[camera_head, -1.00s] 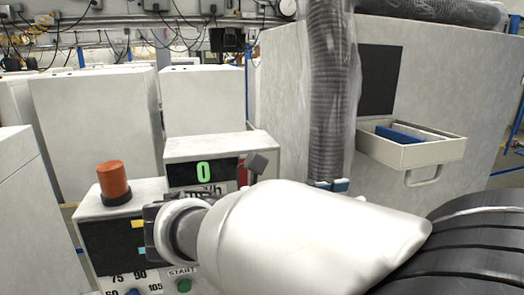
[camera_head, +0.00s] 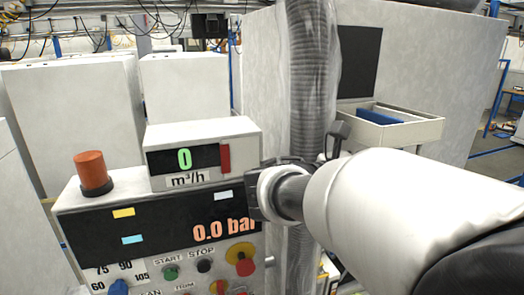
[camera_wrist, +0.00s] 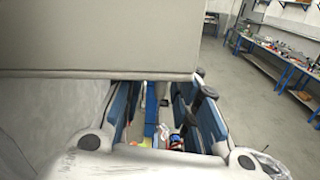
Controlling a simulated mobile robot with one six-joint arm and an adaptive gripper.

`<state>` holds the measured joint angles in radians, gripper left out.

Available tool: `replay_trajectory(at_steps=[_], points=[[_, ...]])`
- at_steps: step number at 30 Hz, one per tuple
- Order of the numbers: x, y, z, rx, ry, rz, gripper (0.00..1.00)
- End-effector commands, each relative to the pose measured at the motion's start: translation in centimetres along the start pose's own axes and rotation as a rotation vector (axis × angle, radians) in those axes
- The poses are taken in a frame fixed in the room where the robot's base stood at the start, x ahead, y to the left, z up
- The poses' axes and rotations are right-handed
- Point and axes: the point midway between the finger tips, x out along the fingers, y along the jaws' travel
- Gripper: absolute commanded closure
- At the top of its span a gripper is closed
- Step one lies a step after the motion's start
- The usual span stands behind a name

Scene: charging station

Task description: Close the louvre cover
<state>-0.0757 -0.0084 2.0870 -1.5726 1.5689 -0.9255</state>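I cannot pick out a louvre cover with certainty in either view; no slats are clear. A dark flat panel (camera_head: 360,62) is on the front of the large pale cabinet (camera_head: 440,72) in the head view. In the wrist view my gripper (camera_wrist: 165,100) appears at the bottom with its two sides apart and nothing clearly held between them. A broad beige surface (camera_wrist: 95,40) with a straight lower edge fills the upper left beyond it. In the head view my pale forearm crosses the lower right and hides what lies behind; the fingertips are not clear there.
A control panel (camera_head: 85,225) with buttons, displays and an orange lamp (camera_head: 92,170) stands at left. A ribbed hose (camera_head: 312,75) rises beside my wrist. An open drawer (camera_head: 425,130) with blue contents juts from the cabinet. The wrist view shows open floor (camera_wrist: 225,75) at right.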

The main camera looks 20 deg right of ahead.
Motion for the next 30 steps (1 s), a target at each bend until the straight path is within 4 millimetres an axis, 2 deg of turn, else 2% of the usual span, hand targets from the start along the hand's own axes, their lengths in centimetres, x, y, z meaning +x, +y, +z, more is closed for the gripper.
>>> replay_trajectory(at_steps=[4, 12, 24, 30], points=[[0.86, -0.05, 0.01, 0.000, 0.000, -0.001, 0.72], [0.93, -0.01, 0.00, 0.000, 0.001, 0.000, 0.72], [0.91, -0.03, -0.01, 0.000, 0.001, -0.001, 0.98], [0.92, -0.06, -0.01, 0.001, 0.001, -0.002, 1.00]])
